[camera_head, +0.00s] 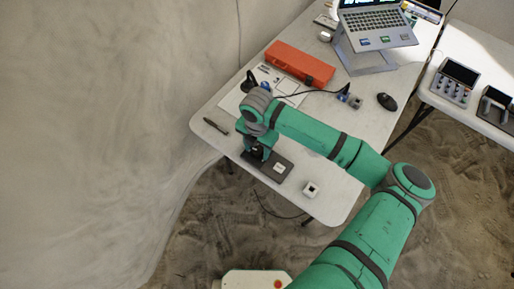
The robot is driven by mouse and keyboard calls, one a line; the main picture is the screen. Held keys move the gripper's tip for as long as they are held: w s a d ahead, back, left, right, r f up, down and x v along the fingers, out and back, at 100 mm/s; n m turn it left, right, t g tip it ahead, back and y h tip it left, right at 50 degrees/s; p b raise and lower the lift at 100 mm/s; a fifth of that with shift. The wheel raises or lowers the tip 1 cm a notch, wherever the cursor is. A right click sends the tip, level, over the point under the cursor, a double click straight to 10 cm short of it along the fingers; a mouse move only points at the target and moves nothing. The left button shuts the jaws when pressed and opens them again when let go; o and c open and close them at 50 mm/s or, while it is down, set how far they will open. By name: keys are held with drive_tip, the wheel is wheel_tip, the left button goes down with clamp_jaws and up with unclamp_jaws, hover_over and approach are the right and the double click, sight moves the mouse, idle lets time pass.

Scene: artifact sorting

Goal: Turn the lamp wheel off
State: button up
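My green arm reaches in from the lower right over the white table (335,220). My gripper (257,152) points down at the table's left part, low over or at a dark flat base (289,167) with a small pale block (279,168) on it. The wrist hides part of that base and whatever stands under the fingers. The fingers are too small and dark to tell open from shut, or whether they touch anything. I cannot make out a lamp wheel for certain; it may be hidden by my gripper.
A small white box (310,190) sits right of the base. A dark pen (215,126) lies left. Behind are an orange case (300,64), papers, blue-and-black items, a laptop (376,22) on a stand and a black mouse (387,102). A second table (430,98) holds devices.

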sight(257, 150)
wheel_tip(257, 150, up, 11)
idle(0.6)
drive_tip(key=shift+f, duration=0.1)
idle(0.3)
